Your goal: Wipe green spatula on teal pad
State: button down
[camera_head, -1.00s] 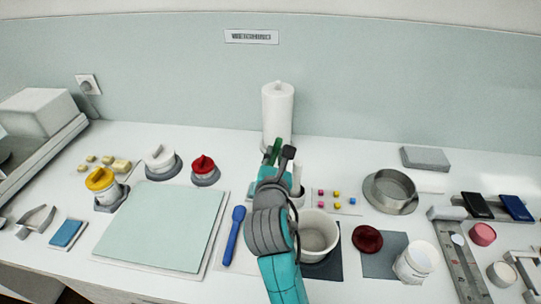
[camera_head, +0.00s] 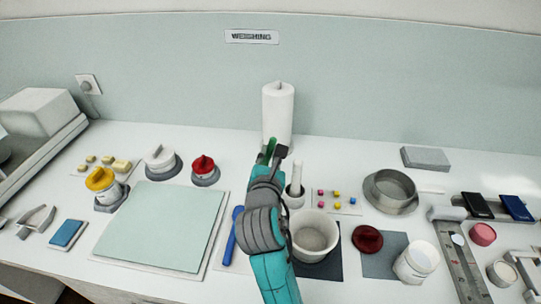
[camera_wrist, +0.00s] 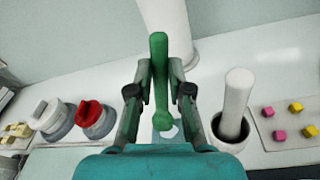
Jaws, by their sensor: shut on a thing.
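My gripper (camera_head: 275,153) is shut on the green spatula (camera_wrist: 159,75) and holds it above the counter, in front of the paper roll. In the wrist view the spatula stands upright between the two fingers, with a rounded lower end. In the head view only a little green shows beside the fingers. A large pale teal pad (camera_head: 160,225) lies flat on the counter, left of my gripper. A smaller blue-teal pad (camera_head: 67,232) lies on a white plate at the far left. My gripper is apart from both pads.
A white paper roll (camera_head: 278,115) stands behind my gripper. A pestle-like white rod (camera_head: 297,178) stands in a holder to its right, with a white bowl (camera_head: 314,232) in front. A blue spatula (camera_head: 231,243) lies beside the large pad. Red (camera_head: 204,167) and white (camera_head: 159,158) lidded pots stand behind it.

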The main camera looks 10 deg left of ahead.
jog(key=shift+a, duration=0.1)
dwell(1.1)
jog(key=shift+d, duration=1.2)
notch_tip(320, 180, up, 6)
dwell(0.6)
dwell(0.5)
